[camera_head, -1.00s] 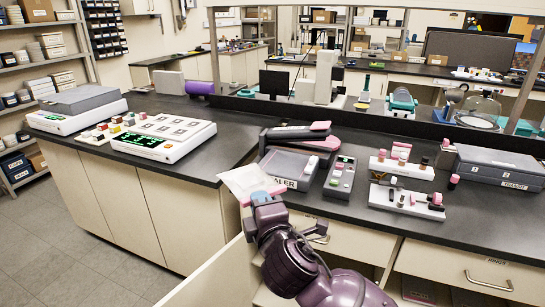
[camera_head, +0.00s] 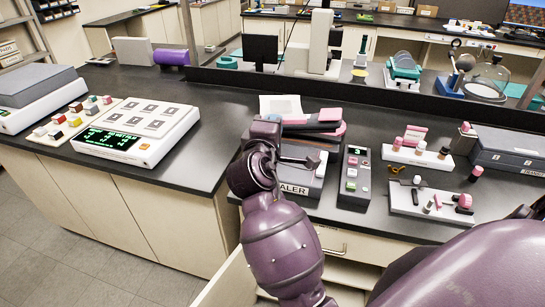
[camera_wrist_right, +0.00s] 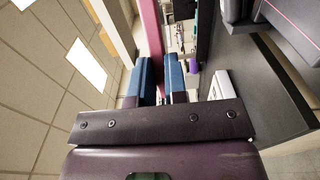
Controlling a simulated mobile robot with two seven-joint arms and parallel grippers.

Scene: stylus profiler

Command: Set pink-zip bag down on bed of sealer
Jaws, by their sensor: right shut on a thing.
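The pink-zip bag (camera_head: 280,104) is a pale flat sheet in the head view, just beyond my right gripper (camera_head: 271,119). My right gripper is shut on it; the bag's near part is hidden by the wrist. In the right wrist view the fingers (camera_wrist_right: 160,80) are close together, with a pink strip (camera_wrist_right: 151,35) between them. The sealer (camera_head: 297,189), grey with a pink-ended dark arm (camera_head: 325,126), stands on the bench beside and partly behind my wrist. I cannot tell whether the bag touches it. My left gripper is not in view.
A control box (camera_head: 353,175) with coloured buttons stands right of the sealer. White racks with pink and dark pieces (camera_head: 418,151) lie farther right. A white balance-like device (camera_head: 140,128) is to the left. The bench between it and my wrist is clear.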

